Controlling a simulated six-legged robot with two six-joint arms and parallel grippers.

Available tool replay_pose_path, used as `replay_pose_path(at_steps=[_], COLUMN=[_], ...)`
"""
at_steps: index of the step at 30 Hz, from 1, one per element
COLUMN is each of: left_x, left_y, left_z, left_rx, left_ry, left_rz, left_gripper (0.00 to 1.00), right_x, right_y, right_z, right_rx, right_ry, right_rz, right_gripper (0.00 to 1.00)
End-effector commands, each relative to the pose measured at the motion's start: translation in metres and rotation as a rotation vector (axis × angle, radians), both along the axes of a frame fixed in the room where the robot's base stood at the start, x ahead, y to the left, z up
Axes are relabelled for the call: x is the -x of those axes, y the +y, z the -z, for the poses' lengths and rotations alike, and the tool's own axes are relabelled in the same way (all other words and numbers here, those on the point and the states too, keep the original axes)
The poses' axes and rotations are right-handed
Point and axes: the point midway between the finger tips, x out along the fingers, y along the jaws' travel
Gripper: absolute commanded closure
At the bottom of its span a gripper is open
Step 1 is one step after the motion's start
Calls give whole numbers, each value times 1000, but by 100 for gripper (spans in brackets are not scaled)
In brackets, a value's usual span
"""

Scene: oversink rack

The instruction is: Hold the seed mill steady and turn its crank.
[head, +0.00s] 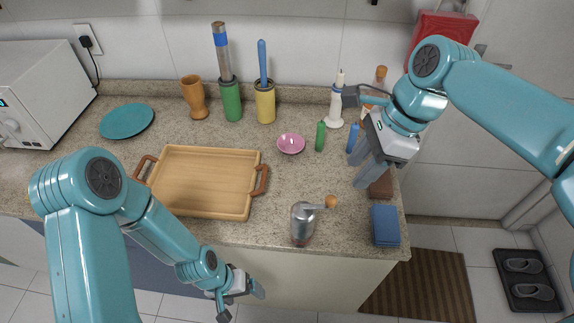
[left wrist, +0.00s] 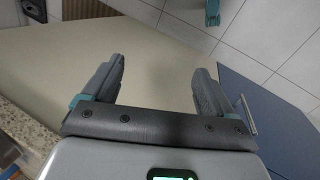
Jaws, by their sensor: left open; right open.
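The seed mill (head: 303,222) stands upright near the counter's front edge in the head view. It has a grey cylindrical body and a crank arm on top that points right and ends in a round wooden knob (head: 331,201). My left gripper (head: 241,301) is open and empty, low in front of the counter, to the left of and below the mill. In the left wrist view its open fingers (left wrist: 160,88) face the cabinet front and floor, with no mill in sight. My right gripper (head: 362,170) is open above the counter's right part, up and right of the mill.
A wooden tray (head: 203,181) with brown handles lies left of the mill. A blue box (head: 385,225) lies right of it, with a brown item (head: 381,185) behind. A pink bowl (head: 291,143) and green bottle (head: 320,136) stand farther back. Counter around the mill is clear.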

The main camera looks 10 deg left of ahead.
Motion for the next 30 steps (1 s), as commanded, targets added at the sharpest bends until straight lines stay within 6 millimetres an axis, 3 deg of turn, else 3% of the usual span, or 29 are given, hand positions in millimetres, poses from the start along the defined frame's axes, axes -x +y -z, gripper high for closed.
replay_pose_path(at_steps=[1, 5, 8, 9, 15, 21, 26, 30], left_x=[-19, -55, -77, -87, -133, -144, -142, -140], left_y=[9, 29, 44, 45, -10, -57, -77, -83], left_z=[-13, -60, -108, -132, -221, -298, -332, -338], left_rx=[3, 36, 76, 93, 104, 93, 85, 85], left_ry=[1, 47, 74, 55, -258, -509, -617, -646], left_rz=[-7, -8, 5, 71, 826, 1426, 1690, 1770], left_gripper=[14, 14, 14, 14, 14, 14, 14, 14], right_x=[0, -2, -2, -3, -4, -3, -3, -3], right_y=[0, -1, -1, -2, -2, -2, -2, -2], right_z=[0, 0, 0, 0, 0, 0, 0, 0], right_rx=[0, 0, 0, 0, 0, 0, 0, 0], right_ry=[1, 1, 1, 1, 1, 1, 1, 1], right_rz=[0, -1, -1, -1, -1, -1, -1, -1], right_gripper=[57, 57, 57, 57, 57, 57, 57, 57])
